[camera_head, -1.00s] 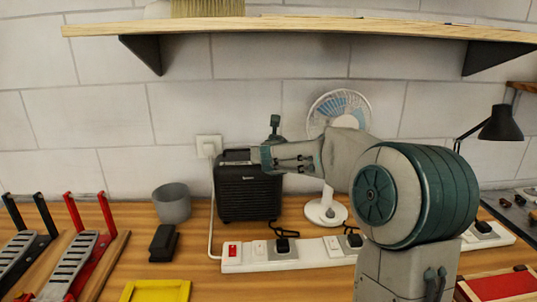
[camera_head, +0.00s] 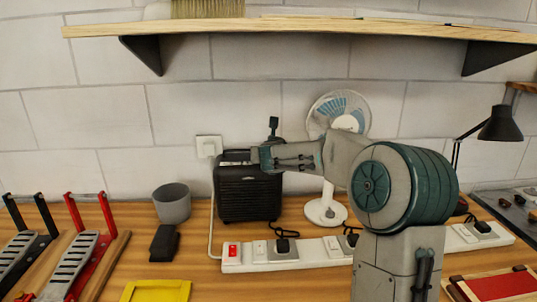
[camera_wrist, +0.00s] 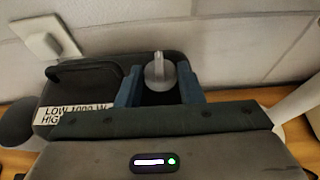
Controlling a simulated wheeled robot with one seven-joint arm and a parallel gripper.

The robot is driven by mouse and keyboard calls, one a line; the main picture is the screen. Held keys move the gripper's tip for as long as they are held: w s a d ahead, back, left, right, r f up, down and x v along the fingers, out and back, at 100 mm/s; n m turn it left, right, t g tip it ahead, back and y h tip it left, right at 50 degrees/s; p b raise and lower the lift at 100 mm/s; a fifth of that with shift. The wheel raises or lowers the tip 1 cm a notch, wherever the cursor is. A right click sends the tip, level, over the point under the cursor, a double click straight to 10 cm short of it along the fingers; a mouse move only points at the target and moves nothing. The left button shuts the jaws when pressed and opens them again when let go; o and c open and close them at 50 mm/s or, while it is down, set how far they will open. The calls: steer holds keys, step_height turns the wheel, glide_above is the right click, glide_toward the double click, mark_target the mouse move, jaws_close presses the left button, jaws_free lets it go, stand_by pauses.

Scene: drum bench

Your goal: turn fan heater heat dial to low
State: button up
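The fan heater (camera_head: 248,195) is a black box standing on the bench against the wall. In the wrist view its dark top (camera_wrist: 85,90) carries a grey round dial (camera_wrist: 159,72) with a raised ridge pointing roughly towards the wall. A white label (camera_wrist: 72,112) on the top reads "LOW 1000 W" and part of "HIGH". My gripper (camera_wrist: 160,85) is over the heater top, its two blue fingers on either side of the dial. The fingers look apart, with a dark gap at the left of the dial; contact on the right is unclear. In the head view my wrist hides the dial.
A grey cup (camera_head: 172,203) and a black block (camera_head: 164,243) stand left of the heater. A white power strip (camera_head: 260,258) lies in front, and a white fan (camera_head: 328,210) stands to the right. A wooden shelf (camera_head: 300,27) hangs above.

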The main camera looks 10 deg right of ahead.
steer(key=shift+a, duration=0.15)
steer(key=shift+a+m+g+h, duration=0.25)
steer(key=shift+m+g+h, duration=0.05)
steer(key=shift+m+h, duration=0.75)
steer(key=m+h, duration=0.1)
steer(key=m+g+h+p, duration=0.1)
steer(key=m+h, duration=0.1)
steer(key=shift+w+a+r+g+p, duration=0.1)
steer(key=shift+w+a+g+p, duration=0.2)
steer(key=shift+g+p, duration=0.1)
steer(key=m+g+h+p, duration=0.2)
steer(key=m+h+p, duration=0.1)
steer(key=shift+w+a+r, duration=0.1)
steer(key=shift+w+a, duration=0.05)
steer(key=shift+a, duration=0.05)
steer(key=shift+w+m+g+h+p, duration=0.1)
steer(key=shift+m+g+h+p, duration=0.45)
steer(key=shift+m+g+p, duration=0.4)
steer(key=shift+f, duration=0.2)
steer(key=o, duration=1)
steer(key=shift+d, duration=0.1)
